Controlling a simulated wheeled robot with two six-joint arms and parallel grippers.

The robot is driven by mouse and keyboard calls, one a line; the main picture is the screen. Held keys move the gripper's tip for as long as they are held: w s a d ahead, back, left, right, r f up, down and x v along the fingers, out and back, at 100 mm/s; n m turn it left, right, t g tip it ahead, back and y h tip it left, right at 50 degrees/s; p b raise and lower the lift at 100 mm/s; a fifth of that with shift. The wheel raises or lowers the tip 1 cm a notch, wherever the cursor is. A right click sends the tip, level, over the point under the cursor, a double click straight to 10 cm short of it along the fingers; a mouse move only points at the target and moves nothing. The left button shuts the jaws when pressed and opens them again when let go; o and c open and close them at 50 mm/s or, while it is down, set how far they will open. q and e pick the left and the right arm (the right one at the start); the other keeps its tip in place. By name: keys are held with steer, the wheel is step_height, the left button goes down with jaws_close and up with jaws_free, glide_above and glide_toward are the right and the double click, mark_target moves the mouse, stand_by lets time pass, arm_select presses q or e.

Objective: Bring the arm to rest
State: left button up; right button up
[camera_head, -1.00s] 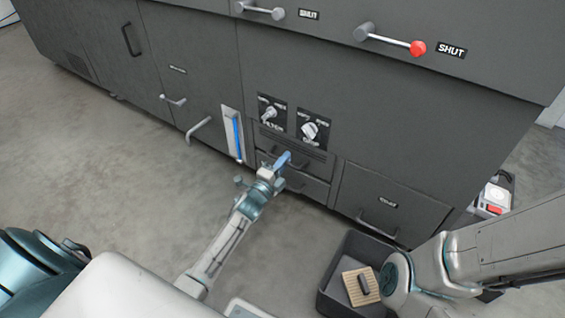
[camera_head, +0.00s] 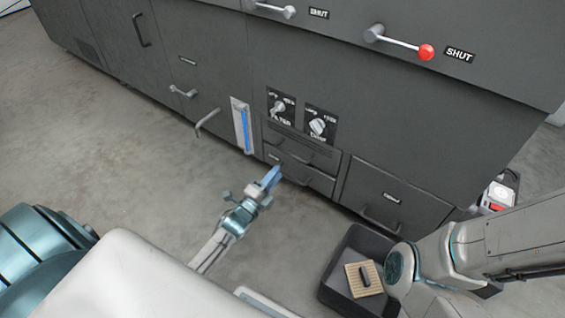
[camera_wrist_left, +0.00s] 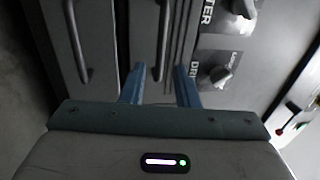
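My left gripper (camera_head: 271,177) is in front of the small drawers low on the dark grey cabinet, apart from them. In the left wrist view its two blue fingers (camera_wrist_left: 160,88) stand apart with nothing between them. That view also shows a drawer handle (camera_wrist_left: 162,40) just beyond the fingers. My right arm (camera_head: 450,257) comes in from the right, with its rounded joint above a dark bin. The right gripper does not show.
The cabinet (camera_head: 400,120) has two knobs (camera_head: 318,126), a blue-striped gauge (camera_head: 241,125) and a red-tipped lever (camera_head: 426,52). The dark bin (camera_head: 338,299) on the floor holds a tan slatted block (camera_head: 357,285). Bare floor (camera_head: 120,160) lies to the left.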

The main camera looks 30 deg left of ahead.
arm_select(q)
steer(key=shift+s+a+f, duration=0.1)
steer(key=shift+s, duration=0.4)
